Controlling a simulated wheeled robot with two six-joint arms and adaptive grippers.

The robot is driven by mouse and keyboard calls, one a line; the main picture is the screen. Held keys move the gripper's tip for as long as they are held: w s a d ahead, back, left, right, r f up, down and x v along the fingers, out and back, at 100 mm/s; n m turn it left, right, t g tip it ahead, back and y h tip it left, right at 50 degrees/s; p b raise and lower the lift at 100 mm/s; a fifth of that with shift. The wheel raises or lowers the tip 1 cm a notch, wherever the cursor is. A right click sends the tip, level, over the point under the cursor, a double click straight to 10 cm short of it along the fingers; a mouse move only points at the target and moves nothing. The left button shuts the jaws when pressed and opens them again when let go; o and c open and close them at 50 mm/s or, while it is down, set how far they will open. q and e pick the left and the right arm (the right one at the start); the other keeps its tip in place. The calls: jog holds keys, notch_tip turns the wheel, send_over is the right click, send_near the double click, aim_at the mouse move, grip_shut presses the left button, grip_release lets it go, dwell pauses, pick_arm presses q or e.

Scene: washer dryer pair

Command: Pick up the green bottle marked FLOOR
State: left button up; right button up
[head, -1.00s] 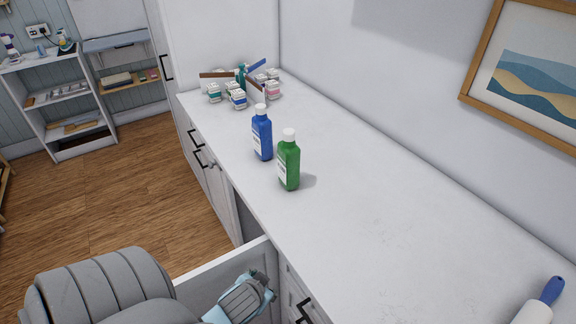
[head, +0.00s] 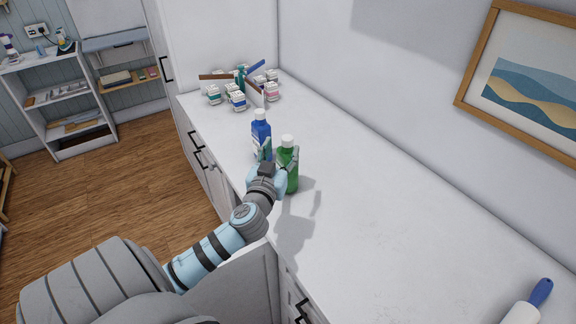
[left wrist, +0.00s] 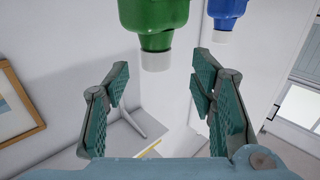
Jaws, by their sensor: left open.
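The green bottle (head: 290,171) with a white cap stands upright on the white counter in the head view, partly hidden by my left gripper (head: 277,162). The left gripper is open, with its fingers close to the bottle on its near left side. In the left wrist view the green bottle (left wrist: 155,18) appears upside down at top centre, cap toward the space between the spread fingers. I cannot tell whether a finger touches it. The label's lettering cannot be read. My right gripper is not in view.
A blue bottle (head: 261,130) stands just behind and left of the green one, close to the left gripper. Several small white jars and an organiser (head: 256,90) sit at the counter's far end. A roller with a blue handle (head: 541,291) lies at lower right. The counter's middle is clear.

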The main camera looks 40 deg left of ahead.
aim_at(286, 144)
pick_arm(q)
jog(key=p+x, duration=0.1)
jog(key=x, duration=0.4)
jog(key=shift+w+d, duration=0.2)
jog(key=shift+w+f, duration=0.1)
grip_shut()
